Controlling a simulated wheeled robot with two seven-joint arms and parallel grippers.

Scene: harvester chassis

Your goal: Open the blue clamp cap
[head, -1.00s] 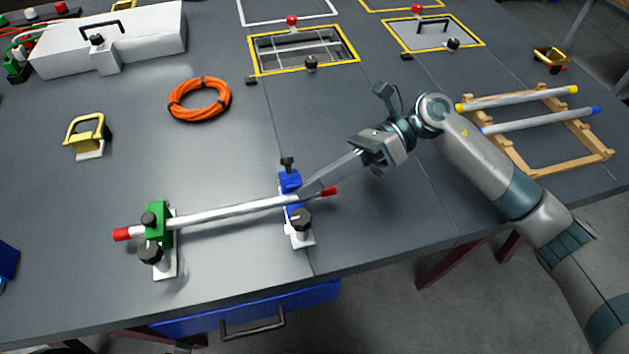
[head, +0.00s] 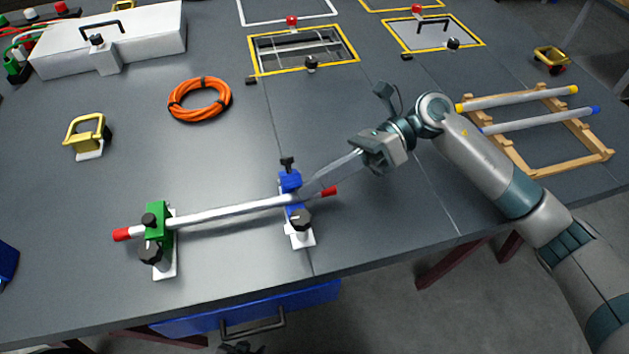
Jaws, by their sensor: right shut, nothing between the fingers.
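The blue clamp (head: 290,182) stands on a white base near the table's front edge. Its blue cap lies over the grey rod (head: 240,209), with a black knob above and another in front. The rod's red right end sticks out past the clamp; its left part sits in the green clamp (head: 157,222). My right gripper (head: 306,188) is shut and empty, its long fingers pointing left with the tips right beside the blue cap. I cannot tell whether they touch it. A dark part, apparently my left gripper (head: 241,348), just shows at the bottom edge; its jaws are not visible.
An orange cable coil (head: 200,99) and a yellow-handled block (head: 87,137) lie behind the clamps. A wooden rack (head: 550,165) with two rods is at right. A white case (head: 110,40) is at the back left. The table left of the blue clamp is mostly clear.

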